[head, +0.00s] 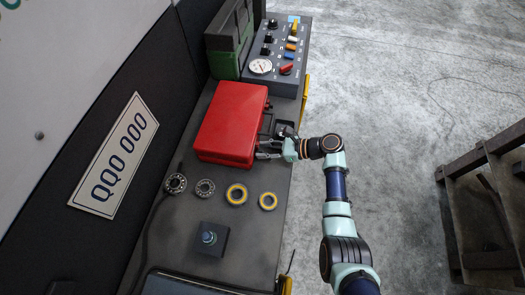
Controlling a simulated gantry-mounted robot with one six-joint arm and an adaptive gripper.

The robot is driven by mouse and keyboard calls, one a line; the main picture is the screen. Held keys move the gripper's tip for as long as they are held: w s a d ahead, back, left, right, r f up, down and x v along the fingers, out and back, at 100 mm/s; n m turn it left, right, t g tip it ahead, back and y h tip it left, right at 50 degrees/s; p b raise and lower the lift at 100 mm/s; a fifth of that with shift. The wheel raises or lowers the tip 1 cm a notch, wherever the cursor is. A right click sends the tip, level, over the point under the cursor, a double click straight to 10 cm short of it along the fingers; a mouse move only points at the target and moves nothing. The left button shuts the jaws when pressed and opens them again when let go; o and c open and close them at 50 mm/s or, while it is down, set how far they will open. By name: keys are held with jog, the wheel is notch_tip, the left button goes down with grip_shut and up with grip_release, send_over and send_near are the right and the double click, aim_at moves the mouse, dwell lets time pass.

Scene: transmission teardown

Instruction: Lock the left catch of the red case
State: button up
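The red case (231,122) lies closed on the dark workbench, with its latch side facing right. My gripper (262,149) is at the lower right edge of the case, at the latch side near the corner. The gripper's fingers are small in this view, and I cannot tell whether they touch the case or a catch. The left catch is hidden or too small to make out, so its state does not show. A dark handle-like part (267,121) shows on the right side of the case.
Several bearing rings, including a yellow-rimmed ring (237,194), lie below the case. A dark block with a blue knob (209,238) sits nearer. A control panel (278,58) and a green case (229,42) stand behind.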

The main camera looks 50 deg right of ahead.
jog(key=shift+d, duration=0.15)
jog(key=shift+r, duration=0.1)
jog(key=shift+s+d+r, duration=0.1)
jog(key=shift+s, duration=0.1)
jog(key=v, duration=1.1)
jog(key=shift+s, duration=0.2)
jog(key=shift+d, duration=0.1)
